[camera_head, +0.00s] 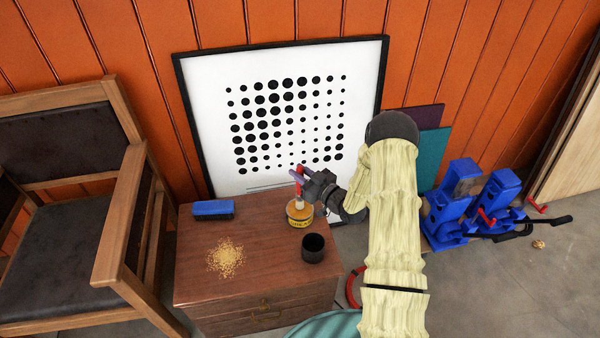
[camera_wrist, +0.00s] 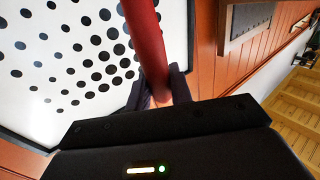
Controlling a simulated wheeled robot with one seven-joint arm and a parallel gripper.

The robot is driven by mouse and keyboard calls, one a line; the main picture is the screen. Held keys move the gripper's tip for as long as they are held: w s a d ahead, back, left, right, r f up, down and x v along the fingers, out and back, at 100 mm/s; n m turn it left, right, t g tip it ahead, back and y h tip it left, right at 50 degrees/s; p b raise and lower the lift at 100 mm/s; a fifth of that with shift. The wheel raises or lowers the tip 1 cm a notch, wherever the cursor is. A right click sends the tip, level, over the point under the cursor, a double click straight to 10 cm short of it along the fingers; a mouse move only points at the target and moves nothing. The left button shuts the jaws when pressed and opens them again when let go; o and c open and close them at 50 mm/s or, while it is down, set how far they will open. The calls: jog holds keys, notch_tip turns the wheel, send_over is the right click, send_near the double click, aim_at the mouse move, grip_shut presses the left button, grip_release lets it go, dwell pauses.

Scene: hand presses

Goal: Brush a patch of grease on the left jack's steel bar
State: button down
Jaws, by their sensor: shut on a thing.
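My gripper (camera_head: 308,187) is shut on the red handle of a brush (camera_head: 299,178) over the wooden cabinet. The brush stands roughly upright, its pale lower end at the yellow tin (camera_head: 300,218); I cannot tell how far it dips in. In the wrist view the red handle (camera_wrist: 147,40) runs up from between the dark fingers (camera_wrist: 163,88). Two blue jacks stand on the floor at the right: the left jack (camera_head: 445,220) and another (camera_head: 497,198). Dark bars with red parts reach right from them. I cannot make out any grease on the left jack's bar.
The cabinet top (camera_head: 195,270) also bears a black cup (camera_head: 313,248), a blue brush block (camera_head: 213,209) and scattered tan grains (camera_head: 227,258). A dotted framed panel (camera_head: 210,90) leans behind. A wooden chair (camera_head: 120,220) stands left. My arm crosses between cabinet and jacks.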

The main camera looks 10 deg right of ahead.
jog(key=shift+f+b, duration=0.3)
jog(key=shift+f, duration=0.1)
dwell(0.8)
jog(key=shift+a, duration=0.1)
dwell(0.8)
jog(key=shift+r+p, duration=2.25)
jog(key=shift+r, duration=1.3)
